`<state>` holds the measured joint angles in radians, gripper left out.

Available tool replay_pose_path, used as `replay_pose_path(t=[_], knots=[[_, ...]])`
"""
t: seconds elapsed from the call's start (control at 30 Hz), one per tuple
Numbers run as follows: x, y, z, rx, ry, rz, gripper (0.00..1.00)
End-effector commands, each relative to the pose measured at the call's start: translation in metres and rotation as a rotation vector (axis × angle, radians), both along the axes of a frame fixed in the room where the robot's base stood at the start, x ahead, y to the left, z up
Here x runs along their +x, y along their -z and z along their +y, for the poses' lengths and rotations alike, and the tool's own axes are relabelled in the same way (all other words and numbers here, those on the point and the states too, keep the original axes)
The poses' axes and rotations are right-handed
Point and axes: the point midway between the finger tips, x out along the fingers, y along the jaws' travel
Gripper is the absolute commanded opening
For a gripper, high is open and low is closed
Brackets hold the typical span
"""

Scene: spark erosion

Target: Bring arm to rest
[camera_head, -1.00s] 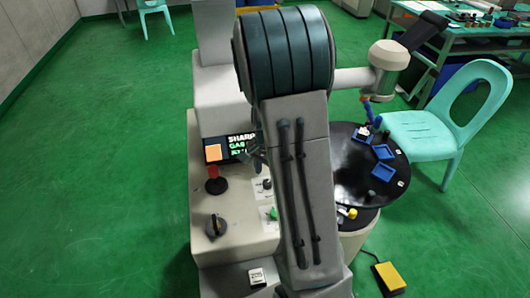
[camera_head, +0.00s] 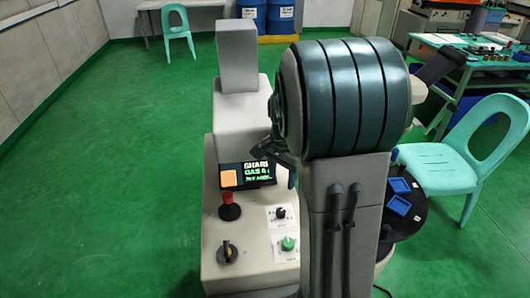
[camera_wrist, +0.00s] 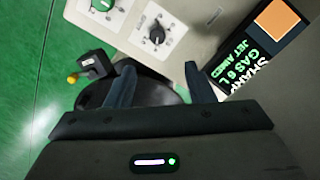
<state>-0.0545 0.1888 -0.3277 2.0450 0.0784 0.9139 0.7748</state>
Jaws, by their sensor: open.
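My gripper (camera_wrist: 159,68) is open in the wrist view, with two dark blue-grey fingers apart and nothing seen between them but the background. It hangs over the gap between the light control panel (camera_wrist: 213,52) and a round black tabletop (camera_wrist: 160,92).
The console has a screen (camera_head: 256,173), a red-topped stick (camera_head: 229,206) and several knobs. Blue trays (camera_head: 398,206) lie on the round table. A turquoise chair (camera_head: 455,160) stands beside it. The green floor (camera_head: 120,180) at left is clear.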

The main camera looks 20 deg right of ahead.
Motion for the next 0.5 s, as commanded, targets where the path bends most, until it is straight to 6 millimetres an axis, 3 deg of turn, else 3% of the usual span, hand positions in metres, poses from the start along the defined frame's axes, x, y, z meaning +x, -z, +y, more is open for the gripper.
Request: replay_pose_path(t=[0.27,0.5], knots=[[-0.008,-0.008,0.008,0.008,-0.059,-0.017,0.49],[-0.050,-0.038,0.042,0.018,-0.352,-0.092,0.49]])
